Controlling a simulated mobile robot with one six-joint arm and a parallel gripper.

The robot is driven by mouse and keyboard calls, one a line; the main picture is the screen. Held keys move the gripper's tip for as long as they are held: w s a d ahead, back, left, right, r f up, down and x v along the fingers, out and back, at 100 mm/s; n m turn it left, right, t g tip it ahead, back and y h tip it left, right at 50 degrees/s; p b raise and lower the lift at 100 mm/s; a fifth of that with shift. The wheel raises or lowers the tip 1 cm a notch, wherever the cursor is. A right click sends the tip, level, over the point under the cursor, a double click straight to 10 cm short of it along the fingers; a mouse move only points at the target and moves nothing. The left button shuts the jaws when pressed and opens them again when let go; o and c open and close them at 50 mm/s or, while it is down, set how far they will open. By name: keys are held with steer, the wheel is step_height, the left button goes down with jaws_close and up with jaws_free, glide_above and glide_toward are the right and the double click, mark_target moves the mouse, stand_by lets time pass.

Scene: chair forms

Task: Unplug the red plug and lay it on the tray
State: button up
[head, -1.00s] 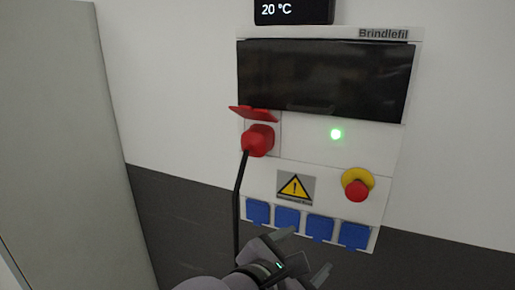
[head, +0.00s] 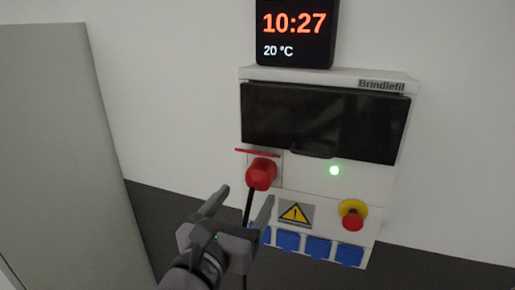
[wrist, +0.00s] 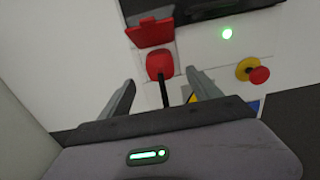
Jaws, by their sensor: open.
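The red plug (head: 261,174) sits in the socket at the left of the wall panel, with its black cable (head: 248,207) hanging down. The red socket lid (head: 257,152) is raised above it; in the wrist view the lid (wrist: 151,33) stands over the plug (wrist: 160,66). My gripper (head: 246,200) is open and empty, below and in front of the plug. In the wrist view the plug and cable lie between the lines of my two fingers (wrist: 162,88), beyond the tips, apart from them. No tray shows in either view.
The panel (head: 310,185) carries a dark cover (head: 318,122), a green light (head: 334,170), a red emergency button (head: 352,220), a warning sign (head: 295,213) and several blue sockets (head: 318,247). A clock display (head: 295,33) is above. A grey cabinet (head: 60,150) stands left.

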mark_target(253, 186)
steer(key=b+x, duration=0.1)
steer(key=x, duration=0.7)
steer(key=shift+w+d, duration=0.15)
steer(key=shift+w, duration=0.2)
steer(key=shift+f+b, duration=0.1)
steer(key=shift+b, duration=0.5)
stand_by(0.4)
jaws_close()
stand_by(0.4)
steer(key=shift+s, duration=0.2)
steer(key=shift+v, duration=2.9)
